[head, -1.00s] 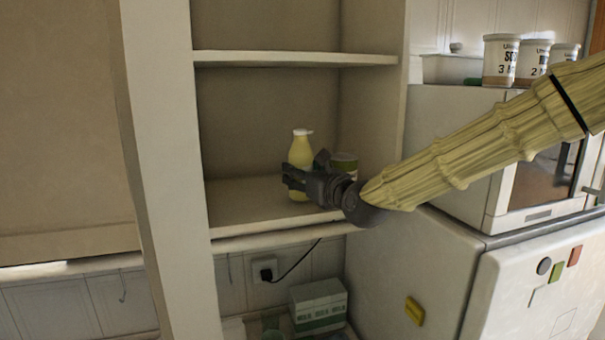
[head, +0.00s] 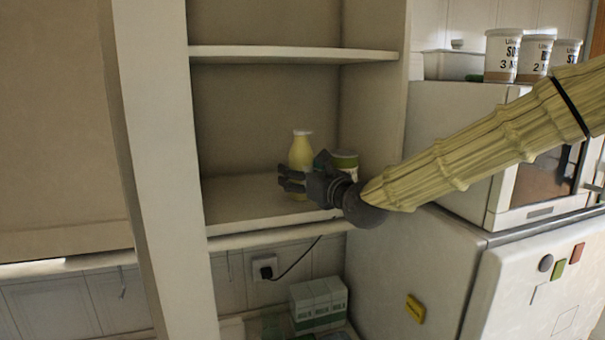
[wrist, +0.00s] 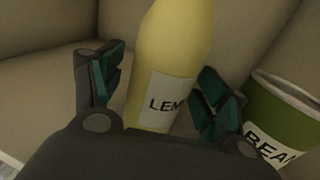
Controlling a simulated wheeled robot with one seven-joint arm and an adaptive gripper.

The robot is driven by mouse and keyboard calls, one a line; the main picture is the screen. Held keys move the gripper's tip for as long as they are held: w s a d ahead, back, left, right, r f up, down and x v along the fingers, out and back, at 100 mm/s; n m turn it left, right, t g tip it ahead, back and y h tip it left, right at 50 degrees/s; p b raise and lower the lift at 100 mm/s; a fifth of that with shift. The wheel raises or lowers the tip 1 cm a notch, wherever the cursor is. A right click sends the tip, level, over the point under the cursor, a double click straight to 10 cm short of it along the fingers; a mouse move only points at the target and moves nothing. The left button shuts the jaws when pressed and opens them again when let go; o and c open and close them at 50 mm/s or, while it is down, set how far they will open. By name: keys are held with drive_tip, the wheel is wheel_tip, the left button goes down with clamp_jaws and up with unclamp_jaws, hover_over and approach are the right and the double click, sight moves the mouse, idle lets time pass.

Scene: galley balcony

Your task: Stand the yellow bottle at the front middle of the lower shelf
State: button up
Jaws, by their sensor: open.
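The yellow bottle (head: 301,150), with a white cap, stands upright on the lower shelf (head: 240,203). In the wrist view the bottle (wrist: 176,50) shows a white label reading "LEM" and rises between the two fingers. My gripper (head: 288,181) is in front of the bottle's lower part in the head view and hides some of it. In the wrist view my gripper (wrist: 158,88) is open, with one finger on each side of the bottle and a gap visible at the left finger.
A green can (head: 345,162) stands just right of the bottle; its label reads "BEA" in the wrist view (wrist: 282,120), close to the right finger. The upper shelf (head: 290,54) is overhead. The lower shelf's left side is clear.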

drive_tip(key=shift+s+d, duration=0.1)
drive_tip(key=shift+s, duration=0.05)
drive_tip(key=v, duration=1.1)
drive_tip(key=shift+s, duration=0.25)
drive_tip(key=shift+d, duration=0.1)
